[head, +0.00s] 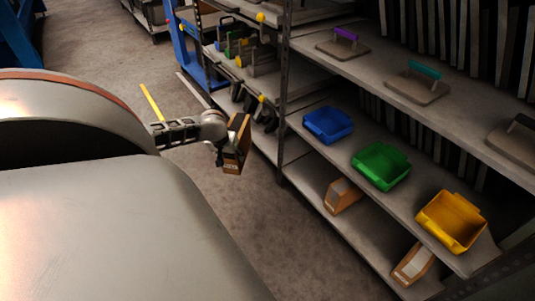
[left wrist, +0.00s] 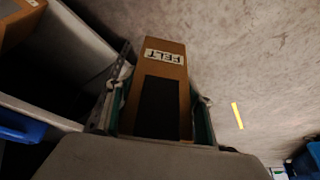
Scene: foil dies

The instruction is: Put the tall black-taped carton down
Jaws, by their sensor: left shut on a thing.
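The tall carton (head: 241,143) is brown with a dark face in the head view. In the left wrist view the carton (left wrist: 166,65) shows a broad black tape strip and a white label with upside-down lettering. My left gripper (head: 222,146) is shut on it, with a finger on either side (left wrist: 160,98). The carton is held in the air over the aisle, left of the shelf rack, and looks slightly tilted in the head view. My right gripper is not in view.
On the rack's middle shelf (head: 393,195) stand a blue bin (head: 328,125), a green bin (head: 380,166) and a yellow bin (head: 452,220). Two brown cartons (head: 342,196) (head: 413,264) stand apart on the lower shelf. A rack post (head: 284,90) rises near the held carton. Floor (head: 290,245) is clear.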

